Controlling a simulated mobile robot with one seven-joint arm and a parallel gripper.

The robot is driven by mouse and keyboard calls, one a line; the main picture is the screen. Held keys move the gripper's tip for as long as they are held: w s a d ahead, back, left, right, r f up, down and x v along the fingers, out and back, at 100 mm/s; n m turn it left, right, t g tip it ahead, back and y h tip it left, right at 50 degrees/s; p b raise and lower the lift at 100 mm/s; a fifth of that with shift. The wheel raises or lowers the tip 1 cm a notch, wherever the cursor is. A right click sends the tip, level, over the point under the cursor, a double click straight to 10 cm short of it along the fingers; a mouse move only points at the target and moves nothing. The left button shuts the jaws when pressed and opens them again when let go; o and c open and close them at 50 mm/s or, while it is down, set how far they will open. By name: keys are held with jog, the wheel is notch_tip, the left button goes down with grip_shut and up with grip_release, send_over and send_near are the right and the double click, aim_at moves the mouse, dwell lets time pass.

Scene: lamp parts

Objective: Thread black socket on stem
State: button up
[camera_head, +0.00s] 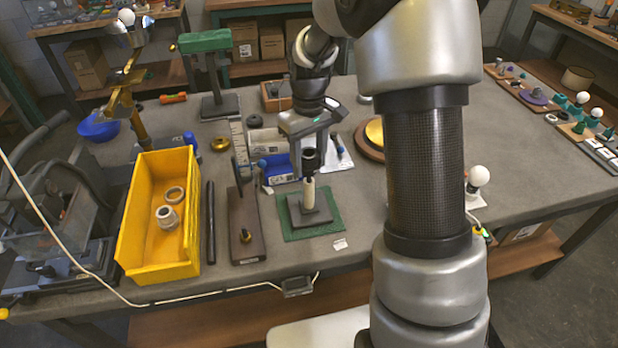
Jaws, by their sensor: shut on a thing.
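The black socket (311,163) is a short dark cylinder with an open top. It is held upright between the fingers of my gripper (310,148), which is shut on it from above. The cream stem (309,194) stands upright on a dark square base (310,215). The socket is in line with the stem's top and looks to meet it; whether the threads are engaged cannot be told at this size. The base sits on a green mat (291,236) near the table's front edge.
A yellow bin (143,232) with pale rings stands at left. A black rod (211,222) and a brown board with a post (243,200) lie between bin and mat. A blue item (281,170) and white paper (342,158) lie behind. My arm hides the table's right middle.

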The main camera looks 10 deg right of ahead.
aim_at(309, 177)
jog(key=shift+f+b, duration=0.75)
jog(key=shift+f, duration=0.45)
dwell(1.4)
jog(key=o, duration=0.3)
jog(key=c, duration=0.4)
jog(key=shift+s+f, duration=0.15)
jog(key=shift+f, duration=0.1)
jog(key=m, duration=0.7)
jog(key=shift+s+f, duration=0.1)
